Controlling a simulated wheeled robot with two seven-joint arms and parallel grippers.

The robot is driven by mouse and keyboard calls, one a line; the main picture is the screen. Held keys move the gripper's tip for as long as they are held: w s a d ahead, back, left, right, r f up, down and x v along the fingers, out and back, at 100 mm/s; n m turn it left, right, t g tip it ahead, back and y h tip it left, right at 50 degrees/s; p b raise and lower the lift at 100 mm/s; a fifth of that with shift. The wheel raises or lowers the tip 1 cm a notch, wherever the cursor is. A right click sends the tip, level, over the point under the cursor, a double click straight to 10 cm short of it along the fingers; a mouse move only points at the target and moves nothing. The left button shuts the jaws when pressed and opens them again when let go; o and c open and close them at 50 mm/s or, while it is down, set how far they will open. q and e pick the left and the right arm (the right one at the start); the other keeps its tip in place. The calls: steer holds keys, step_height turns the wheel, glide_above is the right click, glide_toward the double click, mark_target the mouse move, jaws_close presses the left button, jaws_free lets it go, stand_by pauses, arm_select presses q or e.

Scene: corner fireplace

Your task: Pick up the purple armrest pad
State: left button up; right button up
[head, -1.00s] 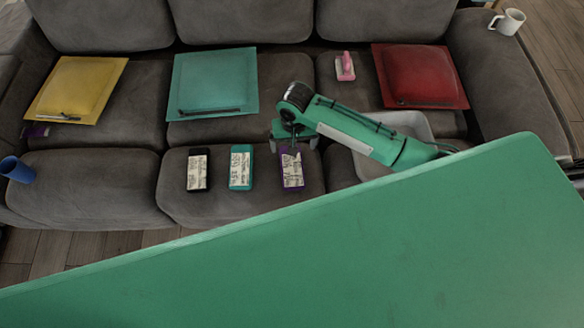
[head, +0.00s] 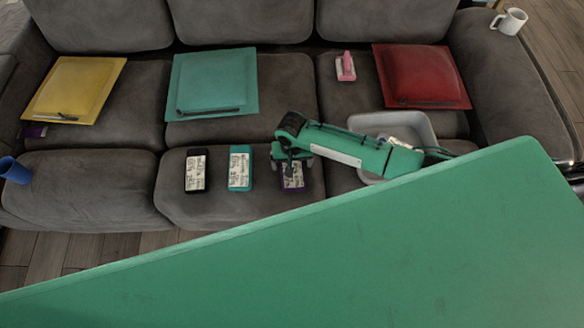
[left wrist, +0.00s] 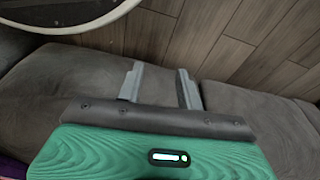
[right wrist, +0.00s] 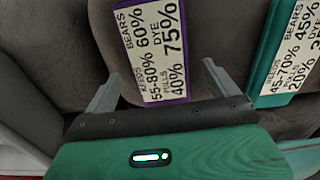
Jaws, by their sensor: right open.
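The purple armrest pad (head: 293,183), a small block with a white written label, lies on the front middle section of the grey sofa. My right gripper (head: 291,163) is over its far end and partly hides it in the head view. In the right wrist view the purple pad (right wrist: 160,55) shows between and beyond the open fingers of the right gripper (right wrist: 160,86), nearer the right finger. No contact can be made out. My left gripper (left wrist: 159,85) shows only in the left wrist view, its fingers apart and empty above sofa and floor.
A teal labelled block (head: 240,168) and a black one (head: 196,171) lie left of the purple pad. A grey bin (head: 421,126) stands right, partly behind my arm. Yellow (head: 80,88), teal (head: 213,80) and red (head: 420,75) cushions lie behind. A pink block (head: 346,66) is near the backrest.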

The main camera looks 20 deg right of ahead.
steer(key=shift+f, duration=0.85)
steer(key=c, duration=1.1)
